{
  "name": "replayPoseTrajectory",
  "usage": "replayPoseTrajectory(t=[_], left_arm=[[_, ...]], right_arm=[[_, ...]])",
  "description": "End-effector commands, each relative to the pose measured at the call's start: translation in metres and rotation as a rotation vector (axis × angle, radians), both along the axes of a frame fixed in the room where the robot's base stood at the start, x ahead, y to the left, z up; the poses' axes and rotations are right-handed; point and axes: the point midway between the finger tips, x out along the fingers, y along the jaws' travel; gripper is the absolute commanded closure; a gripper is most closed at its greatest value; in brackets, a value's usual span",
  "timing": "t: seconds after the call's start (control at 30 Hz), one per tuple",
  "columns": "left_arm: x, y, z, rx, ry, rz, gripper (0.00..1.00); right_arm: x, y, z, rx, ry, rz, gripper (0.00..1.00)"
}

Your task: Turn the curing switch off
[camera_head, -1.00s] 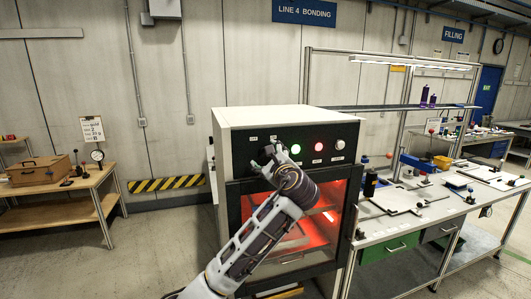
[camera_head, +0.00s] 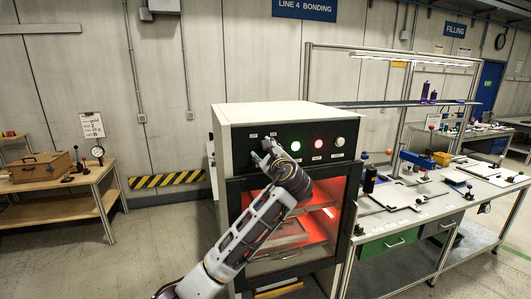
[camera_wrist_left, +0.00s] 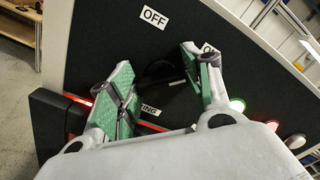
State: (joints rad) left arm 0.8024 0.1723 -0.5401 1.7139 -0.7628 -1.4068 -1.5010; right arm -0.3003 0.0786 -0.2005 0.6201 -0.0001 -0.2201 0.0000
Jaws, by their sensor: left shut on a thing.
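The curing switch (camera_wrist_left: 160,72) is a dark round knob on the black panel, seen partly between my fingers in the left wrist view. An OFF label (camera_wrist_left: 154,18) and a partly covered ON label (camera_wrist_left: 209,49) are beside it. My left gripper (camera_head: 262,155) is at the upper left of the oven's panel, hiding the switch in the head view. In the left wrist view its green-padded fingers (camera_wrist_left: 160,88) stand on either side of the knob, shut on it. The knob's exact pointing is too dark to tell. My right gripper is out of view.
The curing oven (camera_head: 275,113) has a green lamp (camera_head: 295,146), a red lamp (camera_head: 318,144) and a pale knob (camera_head: 340,142) right of my gripper. Its glowing window door (camera_head: 325,245) is below. A workbench (camera_head: 440,215) stands on the right, a wooden table (camera_head: 75,185) on the left.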

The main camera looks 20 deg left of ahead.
Motion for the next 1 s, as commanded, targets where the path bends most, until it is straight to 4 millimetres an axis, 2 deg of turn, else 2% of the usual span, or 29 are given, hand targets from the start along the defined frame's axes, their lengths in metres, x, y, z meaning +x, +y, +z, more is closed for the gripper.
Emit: replayPoseTrajectory(t=[0.47,1.0], left_arm=[[0.000,0.000,-0.002,-0.055,-0.035,0.001,0.74],[-0.001,0.001,-0.006,-0.392,-0.262,0.001,0.74]], right_arm=[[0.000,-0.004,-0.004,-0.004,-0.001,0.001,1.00],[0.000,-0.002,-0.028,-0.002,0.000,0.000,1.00]])
